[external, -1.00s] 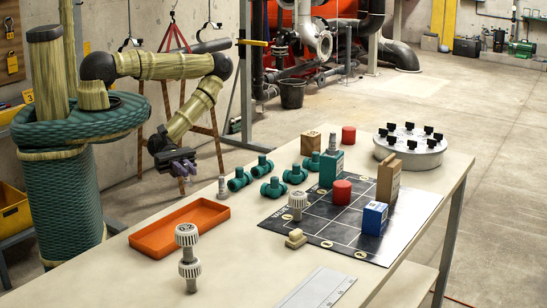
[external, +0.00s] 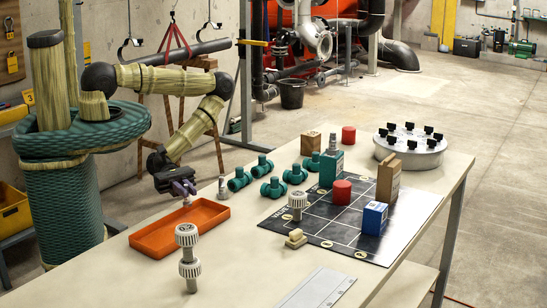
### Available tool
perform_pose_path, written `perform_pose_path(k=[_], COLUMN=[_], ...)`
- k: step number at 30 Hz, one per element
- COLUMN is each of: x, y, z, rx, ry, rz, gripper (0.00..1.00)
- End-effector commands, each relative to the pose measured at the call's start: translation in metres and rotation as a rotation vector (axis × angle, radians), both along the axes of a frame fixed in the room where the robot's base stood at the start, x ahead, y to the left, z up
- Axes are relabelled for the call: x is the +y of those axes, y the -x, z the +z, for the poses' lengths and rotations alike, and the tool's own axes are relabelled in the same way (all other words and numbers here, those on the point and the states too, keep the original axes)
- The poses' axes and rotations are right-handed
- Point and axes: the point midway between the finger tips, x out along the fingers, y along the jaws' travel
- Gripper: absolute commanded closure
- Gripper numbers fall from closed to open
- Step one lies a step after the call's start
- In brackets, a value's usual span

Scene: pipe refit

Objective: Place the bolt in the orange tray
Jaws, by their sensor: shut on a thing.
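The orange tray (external: 180,228) lies near the table's left edge, and its inside looks empty. My gripper (external: 184,188) is over the far rim of the tray, pointing down, a little above it. It is shut on a small grey piece that I take to be the bolt (external: 187,202). Only its lower end shows below the purple fingers; the rest is hidden.
A dark gridded mat (external: 335,228) holds blocks and a red cylinder (external: 341,192).

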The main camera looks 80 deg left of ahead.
Motion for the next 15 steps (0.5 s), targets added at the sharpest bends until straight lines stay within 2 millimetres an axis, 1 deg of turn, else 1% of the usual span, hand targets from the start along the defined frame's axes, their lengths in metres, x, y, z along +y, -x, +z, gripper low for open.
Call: perform_pose_path(k=[9,11,15], x=[0.0,0.0,0.0], y=[0.0,0.0,0.001], z=[-0.002,-0.007,-0.027], rx=[0.0,0.0,-0.001], ry=[0.0,-0.001,-0.001], rz=[-0.001,-0.001,-0.002], gripper=[1.0,1.0,1.0])
